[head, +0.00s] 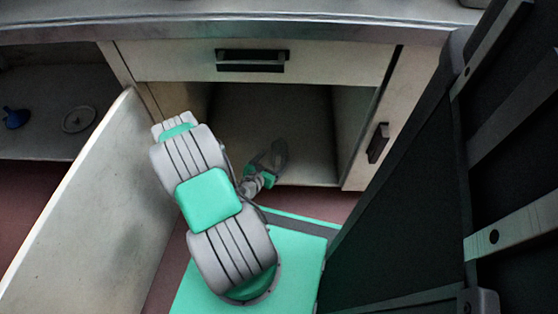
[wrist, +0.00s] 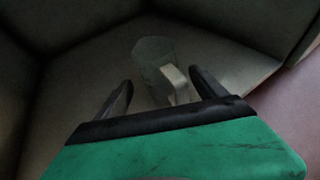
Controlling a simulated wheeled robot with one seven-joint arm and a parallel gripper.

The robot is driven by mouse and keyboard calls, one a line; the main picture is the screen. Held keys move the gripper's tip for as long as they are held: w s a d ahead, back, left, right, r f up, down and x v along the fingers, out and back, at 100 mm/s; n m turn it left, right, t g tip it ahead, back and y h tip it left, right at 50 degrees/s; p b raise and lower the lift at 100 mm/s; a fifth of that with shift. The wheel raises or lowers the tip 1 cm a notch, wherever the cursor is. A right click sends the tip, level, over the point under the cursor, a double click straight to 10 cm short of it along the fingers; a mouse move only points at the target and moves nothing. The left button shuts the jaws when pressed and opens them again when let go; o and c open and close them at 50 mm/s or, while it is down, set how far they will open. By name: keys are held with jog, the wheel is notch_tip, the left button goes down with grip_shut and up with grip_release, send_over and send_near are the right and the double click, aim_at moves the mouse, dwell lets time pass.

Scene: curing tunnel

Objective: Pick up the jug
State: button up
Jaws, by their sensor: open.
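The jug (wrist: 152,52) shows in the wrist view as a dull grey-green vessel with a pale handle (wrist: 175,82) facing me. It stands on the floor of a dim cupboard compartment. My gripper (wrist: 160,76) is open, with one dark finger to the left and one to the right of the jug's lower part and handle in the picture. I cannot tell whether either finger touches it. In the head view my gripper (head: 274,160) is inside the open cupboard (head: 305,125); I cannot make out the jug there.
The cupboard door (head: 95,215) stands open to the left of my arm. A closed drawer (head: 340,62) is above the opening. A closed door with a dark handle (head: 377,143) is at right. A blue item (head: 16,118) and a round disc (head: 78,119) lie on the left shelf.

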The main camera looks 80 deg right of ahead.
aim_at(276, 157)
jog(key=b+x, duration=0.1)
jog(key=x, duration=0.3)
jog(key=shift+s+d+b, duration=0.1)
jog(key=shift+d+b, duration=0.25)
jog(key=shift+c, duration=0.2)
jog(key=c, duration=1.4)
